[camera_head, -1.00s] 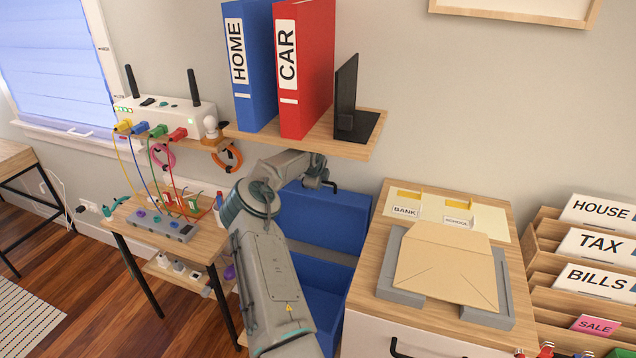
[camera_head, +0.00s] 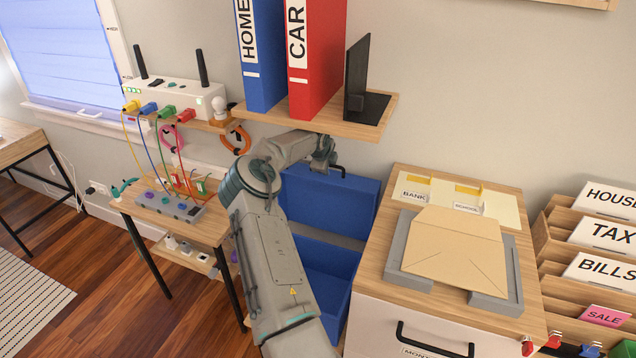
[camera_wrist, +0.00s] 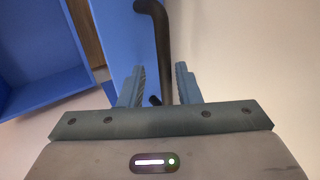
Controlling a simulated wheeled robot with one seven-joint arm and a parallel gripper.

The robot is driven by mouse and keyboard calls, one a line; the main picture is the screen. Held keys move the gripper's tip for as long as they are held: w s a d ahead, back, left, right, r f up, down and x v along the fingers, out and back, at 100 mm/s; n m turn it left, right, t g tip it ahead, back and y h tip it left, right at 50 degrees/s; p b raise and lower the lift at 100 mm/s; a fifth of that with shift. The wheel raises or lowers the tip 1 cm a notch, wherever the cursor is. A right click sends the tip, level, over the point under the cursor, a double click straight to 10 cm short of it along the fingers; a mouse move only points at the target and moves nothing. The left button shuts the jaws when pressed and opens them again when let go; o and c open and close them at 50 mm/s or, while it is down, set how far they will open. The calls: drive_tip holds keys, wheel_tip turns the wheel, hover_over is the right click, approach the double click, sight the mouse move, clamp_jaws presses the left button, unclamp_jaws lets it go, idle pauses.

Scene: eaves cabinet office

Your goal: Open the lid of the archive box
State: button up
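The blue archive box (camera_head: 325,287) stands below the wall shelf, with its front partly hidden by my arm. Its blue lid (camera_head: 335,208) is raised and stands upright at the back of the box, so the inside shows. A black handle (camera_head: 340,171) is at the lid's top edge. My gripper (camera_head: 326,166) is at this handle, small in the head view. In the wrist view, the two fingers of my gripper (camera_wrist: 160,85) are apart, with the black handle (camera_wrist: 160,45) running between them and gaps on both sides. Contact cannot be told.
The wall shelf (camera_head: 350,124) with binders is close above my gripper. A wooden-topped cabinet (camera_head: 375,275) stands close on the right, with an envelope (camera_head: 455,250) on top. A small table (camera_head: 205,237) with a power strip is on the left. Open floor lies at lower left.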

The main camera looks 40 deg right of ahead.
drive_tip(key=s+a+b, duration=0.3)
drive_tip(key=s+a, duration=0.1)
drive_tip(key=a, duration=0.6)
drive_tip(key=shift+s, duration=0.2)
drive_tip(key=shift+a, duration=0.1)
